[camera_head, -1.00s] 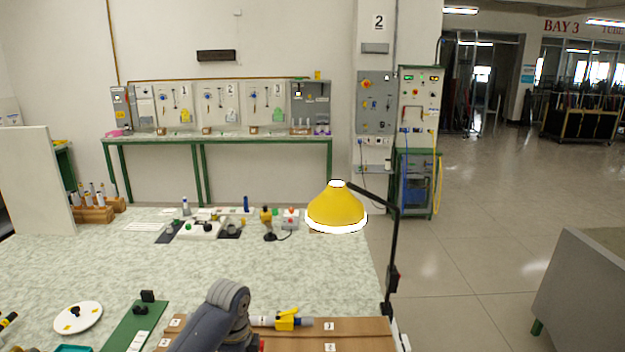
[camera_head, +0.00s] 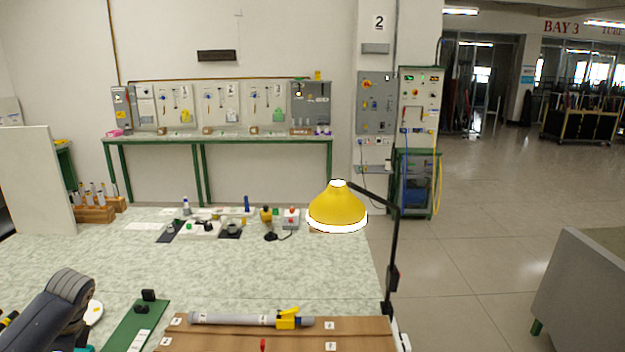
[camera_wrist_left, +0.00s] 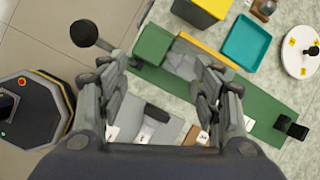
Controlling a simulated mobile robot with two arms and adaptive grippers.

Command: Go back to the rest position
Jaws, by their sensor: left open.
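My left arm (camera_head: 50,308) comes in at the lower left of the head view, over the near-left part of the table; its gripper is out of that frame. In the left wrist view my left gripper (camera_wrist_left: 158,78) is open, its two fingers wide apart with nothing between them held. It hangs over the end of a green board (camera_wrist_left: 240,100). My right gripper is in neither view. A grey rod (camera_head: 240,319) with a yellow clamp (camera_head: 288,318) lies on the brown board (camera_head: 370,328) at the table's near edge, apart from my arm.
The green board (camera_head: 128,330) with a black block lies left of the brown board. A teal tray (camera_wrist_left: 240,42), a white round plate (camera_wrist_left: 297,45) and a yellow bin (camera_wrist_left: 200,12) are near my left gripper. A yellow lamp (camera_head: 338,208) stands at the right edge. The middle tabletop is clear.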

